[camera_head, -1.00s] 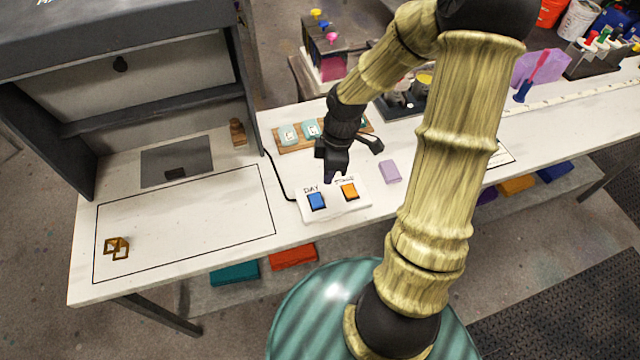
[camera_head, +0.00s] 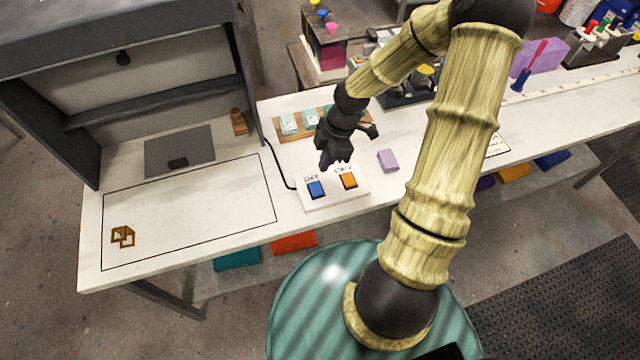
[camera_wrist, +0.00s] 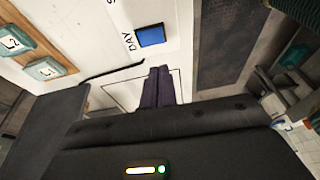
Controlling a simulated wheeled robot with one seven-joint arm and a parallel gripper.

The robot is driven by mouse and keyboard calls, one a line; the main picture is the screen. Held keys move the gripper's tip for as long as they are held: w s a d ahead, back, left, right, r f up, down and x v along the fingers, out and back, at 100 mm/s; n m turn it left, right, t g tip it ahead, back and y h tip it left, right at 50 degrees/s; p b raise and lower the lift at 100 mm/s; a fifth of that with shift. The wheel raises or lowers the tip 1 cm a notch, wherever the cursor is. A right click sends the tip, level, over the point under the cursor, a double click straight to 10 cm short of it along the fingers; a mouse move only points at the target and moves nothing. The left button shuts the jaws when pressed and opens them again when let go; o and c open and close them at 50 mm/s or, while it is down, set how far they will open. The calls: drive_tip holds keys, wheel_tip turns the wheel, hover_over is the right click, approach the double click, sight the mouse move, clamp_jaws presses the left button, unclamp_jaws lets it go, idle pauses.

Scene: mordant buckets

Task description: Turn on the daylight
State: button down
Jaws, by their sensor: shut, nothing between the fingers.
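The white switch box (camera_head: 333,197) lies on the white table and carries a blue button (camera_head: 316,189) labelled DAY and an orange button (camera_head: 348,181) to its right. The orange button's label is partly covered by my gripper. My gripper (camera_head: 324,166) is shut and empty, pointing down just behind the box, apart from the blue button. In the wrist view, the blue button (camera_wrist: 150,36) lies beyond the closed fingertips (camera_wrist: 159,70), with the word DAY beside it. Whether the fingertips touch the box cannot be told.
A grey viewing booth (camera_head: 150,80) stands at the left, its inside dim. A wooden board (camera_head: 282,135) with pale blue tiles lies behind the box. A lilac block (camera_head: 388,160) sits to its right. A black cable (camera_head: 272,165) runs from the box to the booth.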

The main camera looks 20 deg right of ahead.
drive_tip(key=p, duration=0.1)
approach(318, 194)
drive_tip(key=x, duration=0.5)
drive_tip(key=shift+w+a, duration=0.15)
drive_tip(key=shift+a, duration=0.3)
drive_tip(key=shift+f+p, duration=0.3)
drive_tip(key=shift+f, duration=0.5)
drive_tip(key=shift+d+f, duration=0.1)
drive_tip(key=shift+f+b, duration=0.3)
drive_tip(key=shift+b, duration=0.05)
drive_tip(key=shift+s+r, duration=0.15)
drive_tip(key=shift+s, duration=0.1)
drive_tip(key=shift+w, duration=0.15)
drive_tip(key=shift+w+r+p, duration=0.3)
drive_tip(key=shift+w+p, duration=0.35)
drive_tip(key=shift+w, duration=0.05)
